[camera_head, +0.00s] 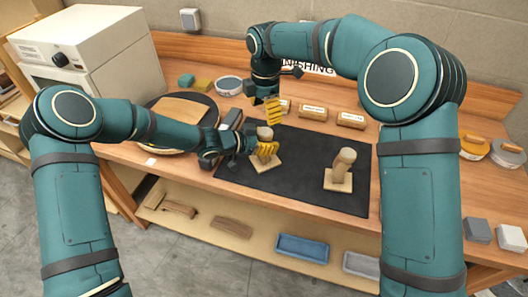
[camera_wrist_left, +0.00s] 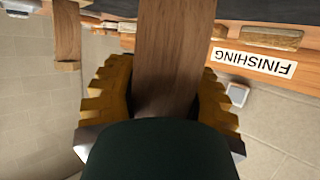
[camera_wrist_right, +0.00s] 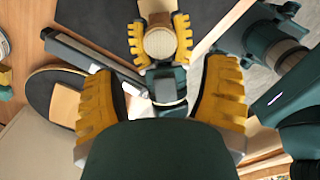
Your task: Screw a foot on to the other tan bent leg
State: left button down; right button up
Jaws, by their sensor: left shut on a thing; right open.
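A tan bent leg (camera_head: 264,133) stands on a square base (camera_head: 266,166) on the dark mat. My left gripper (camera_head: 266,151) is shut on this leg; in the left wrist view the leg (camera_wrist_left: 170,60) fills the space between the yellow fingers. My right gripper (camera_head: 272,109) is open and empty, just above the leg's top. In the right wrist view the leg's round top end (camera_wrist_right: 160,43) shows between my left fingers, beyond my open right fingers (camera_wrist_right: 160,100). A second bent leg (camera_head: 345,163) stands on its own base to the right. I cannot make out a foot for certain.
Labelled wooden blocks or holders (camera_head: 312,112) line the mat's back edge. A round dark board (camera_head: 205,100) lies left of the mat (camera_head: 300,190). A white oven-like box (camera_head: 90,50) stands at the back left. The mat between the two legs is clear.

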aim_at(265, 132)
jog(key=shift+f, duration=0.1)
jog(key=shift+f, duration=3.95)
jog(key=c, duration=1.3)
jog(key=o, duration=1.3)
jog(key=shift+r, duration=2.3)
